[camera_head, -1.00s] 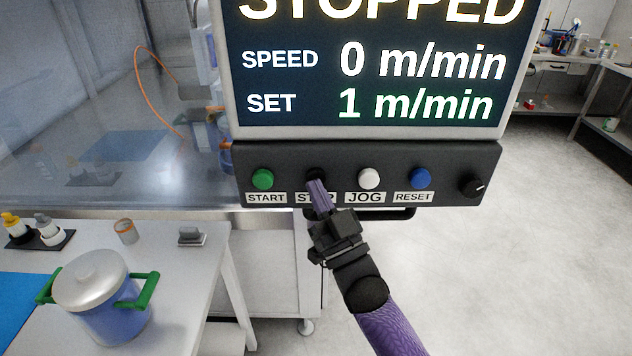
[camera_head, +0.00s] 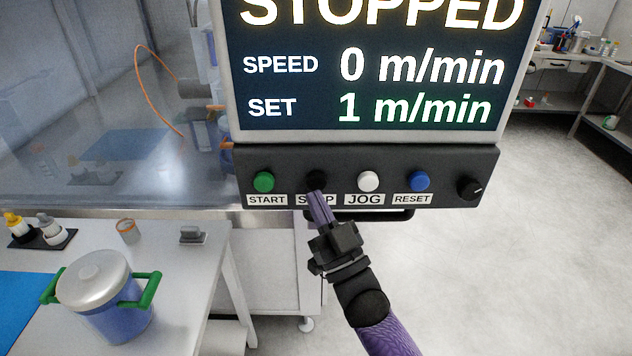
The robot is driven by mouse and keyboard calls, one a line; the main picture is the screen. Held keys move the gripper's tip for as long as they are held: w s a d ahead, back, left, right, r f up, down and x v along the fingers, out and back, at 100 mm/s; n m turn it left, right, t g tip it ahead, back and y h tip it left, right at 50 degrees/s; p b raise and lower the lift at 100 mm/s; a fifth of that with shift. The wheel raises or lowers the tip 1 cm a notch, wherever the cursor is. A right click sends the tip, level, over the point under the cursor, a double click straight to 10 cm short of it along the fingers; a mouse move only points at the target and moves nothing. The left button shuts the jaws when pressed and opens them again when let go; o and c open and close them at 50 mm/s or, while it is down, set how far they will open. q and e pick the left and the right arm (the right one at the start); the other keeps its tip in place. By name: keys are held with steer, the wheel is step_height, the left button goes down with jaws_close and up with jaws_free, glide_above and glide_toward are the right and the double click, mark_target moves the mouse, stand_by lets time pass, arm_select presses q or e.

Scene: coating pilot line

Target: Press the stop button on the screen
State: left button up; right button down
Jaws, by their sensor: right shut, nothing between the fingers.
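The screen (camera_head: 375,85) reads STOPPED, with speed 0 m/min and set 1 m/min. Below it is a dark button panel (camera_head: 440,160). The black stop button (camera_head: 316,179) sits above the label STOP, between the green start button (camera_head: 264,182) and the white jog button (camera_head: 368,181). My right gripper (camera_head: 316,194) is shut and empty. Its fingertips are just below the stop button and cover part of its label. A small gap seems to show between tips and button, but I cannot tell the depth. My left gripper is not in view.
A blue reset button (camera_head: 420,181) and a black knob (camera_head: 469,187) are on the panel's right. A handle bar (camera_head: 385,215) runs under the panel. A white table (camera_head: 190,275) at lower left holds a blue pot (camera_head: 118,318) with green handles. Floor at right is clear.

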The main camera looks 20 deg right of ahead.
steer(key=s+p, duration=0.1)
steer(key=s, duration=0.1)
steer(key=s+a+p, duration=0.1)
steer(key=s, duration=0.1)
steer(key=shift+s+a, duration=0.15)
steer(key=shift+s, duration=0.15)
stand_by(0.5)
steer(key=s+d+f+m+g+h+b, duration=0.1)
steer(key=s+f+g+h+b, duration=0.3)
steer(key=f, duration=1.5)
steer(key=s+d+f+g+b, duration=0.1)
steer(key=s+f+g+b, duration=0.4)
steer(key=f, duration=1.4)
steer(key=s+d+f+g+h+b, duration=0.15)
steer(key=s+f+g+b, duration=0.55)
steer(key=f, duration=0.8)
steer(key=s+d+f+g, duration=0.1)
steer(key=s+f+g, duration=0.1)
steer(key=s, duration=0.4)
steer(key=s+d+f+g+h+b, duration=0.1)
steer(key=s+f+g, duration=0.2)
steer(key=s, duration=0.4)
steer(key=s+d+f+g+b, duration=0.1)
steer(key=s+f+g, duration=0.1)
steer(key=s+f, duration=0.2)
steer(key=s, duration=0.3)
steer(key=shift+d+g, duration=0.2)
steer(key=shift+g, duration=0.2)
